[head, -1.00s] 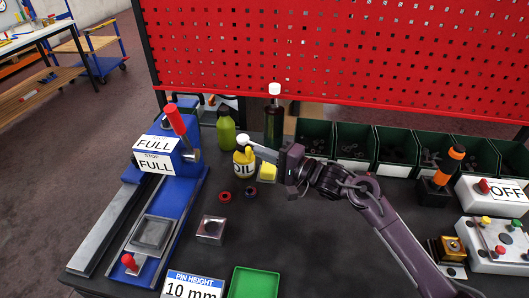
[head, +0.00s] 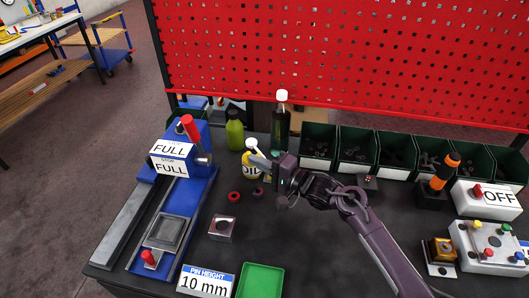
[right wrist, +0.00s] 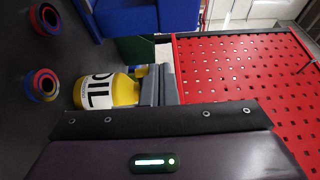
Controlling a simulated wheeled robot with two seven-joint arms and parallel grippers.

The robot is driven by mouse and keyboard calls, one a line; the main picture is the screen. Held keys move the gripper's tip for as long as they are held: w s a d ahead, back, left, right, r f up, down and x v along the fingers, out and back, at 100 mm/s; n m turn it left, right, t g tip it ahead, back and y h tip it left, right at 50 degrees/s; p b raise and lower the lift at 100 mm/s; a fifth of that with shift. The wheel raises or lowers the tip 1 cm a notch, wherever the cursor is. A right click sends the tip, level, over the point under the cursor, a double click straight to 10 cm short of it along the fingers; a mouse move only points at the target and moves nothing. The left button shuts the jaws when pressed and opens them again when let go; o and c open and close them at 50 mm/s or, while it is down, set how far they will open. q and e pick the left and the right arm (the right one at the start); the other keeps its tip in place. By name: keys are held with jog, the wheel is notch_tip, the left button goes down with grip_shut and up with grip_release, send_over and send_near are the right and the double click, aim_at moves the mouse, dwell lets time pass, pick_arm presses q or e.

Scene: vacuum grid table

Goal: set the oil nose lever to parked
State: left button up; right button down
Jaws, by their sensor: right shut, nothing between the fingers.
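The yellow oil bottle (head: 249,172), labelled OIL, stands on the dark table with a white top (head: 252,143). I cannot make out a separate nose lever or its setting. My right gripper (head: 262,159) is shut and empty, with its fingers at the upper right side of the bottle, covering part of the label. I cannot tell whether they touch it. In the right wrist view the bottle (right wrist: 108,91) appears sideways, left of the grey fingers (right wrist: 161,84), and its top is partly hidden behind them. My left gripper is not in view.
A green bottle (head: 235,131) and a dark bottle (head: 281,127) stand behind. The blue fixture (head: 192,190) is at left. Two small rings, red (head: 234,196) and dark (head: 257,194), lie in front. Green bins (head: 356,150) line the back.

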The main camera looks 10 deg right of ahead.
jog(key=shift+w+a+p, duration=0.25)
jog(key=shift+a+p, duration=0.45)
jog(key=shift+a, duration=0.35)
jog(key=shift+w+a+p, duration=0.2)
jog(key=shift+a+p, duration=0.45)
jog(key=shift+a, duration=0.4)
